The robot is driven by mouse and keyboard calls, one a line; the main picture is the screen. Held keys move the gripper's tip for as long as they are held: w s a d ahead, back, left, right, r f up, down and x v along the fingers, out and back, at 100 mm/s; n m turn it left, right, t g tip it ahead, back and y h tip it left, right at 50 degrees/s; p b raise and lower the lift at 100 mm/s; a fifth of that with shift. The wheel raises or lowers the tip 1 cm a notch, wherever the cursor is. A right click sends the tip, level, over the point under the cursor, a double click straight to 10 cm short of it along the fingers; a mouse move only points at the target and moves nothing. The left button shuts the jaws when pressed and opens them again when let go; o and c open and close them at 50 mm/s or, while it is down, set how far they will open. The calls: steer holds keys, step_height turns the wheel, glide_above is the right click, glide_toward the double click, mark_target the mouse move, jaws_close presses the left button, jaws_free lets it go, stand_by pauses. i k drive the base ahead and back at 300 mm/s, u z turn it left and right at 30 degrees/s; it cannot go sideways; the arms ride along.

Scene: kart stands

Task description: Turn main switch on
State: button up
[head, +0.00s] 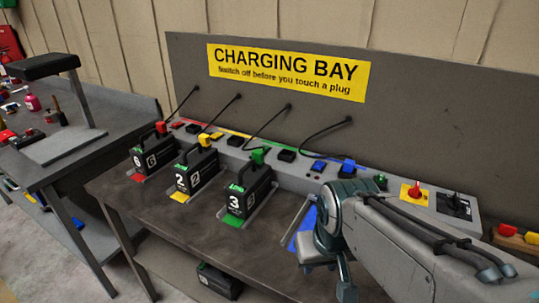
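My arm reaches in from the lower right, in front of the panel. My gripper (327,277) hangs over the front right part of the bench, to the left of both switches and apart from them. Its fingers are small and partly hidden by the wrist, so their opening is unclear. I see nothing clearly held.
Three numbered black battery packs (243,199) stand on the dark bench (135,207), with plugs on top. A yellow CHARGING BAY sign (287,73) is on the backboard. Black cables hang above the panel. Red and yellow blocks (507,231) lie far right. Another workbench (45,165) stands left.

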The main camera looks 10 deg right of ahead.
mark_target(415, 193)
steer(key=z, duration=0.05)
steer(key=k, duration=0.5)
steer(key=u, duration=0.1)
steer(key=i, duration=0.5)
steer(key=z, duration=1.8)
